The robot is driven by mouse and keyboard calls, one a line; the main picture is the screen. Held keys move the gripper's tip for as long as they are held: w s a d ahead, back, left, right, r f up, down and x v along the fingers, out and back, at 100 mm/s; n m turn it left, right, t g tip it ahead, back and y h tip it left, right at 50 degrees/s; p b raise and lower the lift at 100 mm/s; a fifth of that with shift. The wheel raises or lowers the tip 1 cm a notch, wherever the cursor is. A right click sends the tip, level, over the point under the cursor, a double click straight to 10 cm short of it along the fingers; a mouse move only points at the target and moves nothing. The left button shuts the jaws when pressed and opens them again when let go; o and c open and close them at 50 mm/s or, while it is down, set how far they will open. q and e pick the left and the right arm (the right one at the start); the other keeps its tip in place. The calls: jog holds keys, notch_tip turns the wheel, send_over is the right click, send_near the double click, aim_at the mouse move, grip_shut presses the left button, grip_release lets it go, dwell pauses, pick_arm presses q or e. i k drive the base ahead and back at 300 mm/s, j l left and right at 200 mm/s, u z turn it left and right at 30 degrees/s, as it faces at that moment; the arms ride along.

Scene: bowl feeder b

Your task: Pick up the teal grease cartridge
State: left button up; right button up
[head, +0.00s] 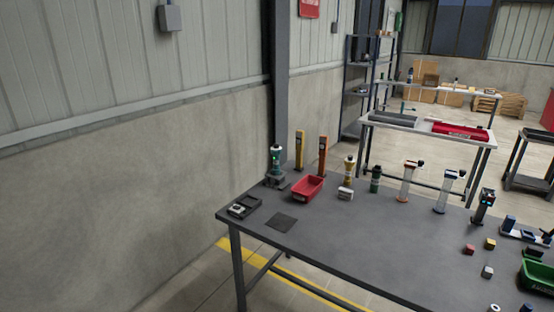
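A small dark green-teal cylinder (375,180) stands upright near the back edge of the grey table (330,245). It looks like the teal grease cartridge, but it is too small in the picture to be sure. It stands between a yellow-and-white device on its left and a white-and-orange upright device on its right. Neither of my grippers is in view.
A red bin (308,188), a black tray (244,206) and a dark mat (282,222) are on the table's left part. White upright devices (407,182) stand right of the cylinder. A green bin (538,276) and small blocks are at right. The front middle is clear.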

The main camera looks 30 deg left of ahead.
aim_at(276, 152)
jog(key=i+j, duration=0.2)
jog(key=j, duration=0.15)
jog(key=i+j+z, duration=0.1)
jog(key=i+j, duration=0.25)
jog(key=j, duration=0.3)
jog(key=z, duration=0.05)
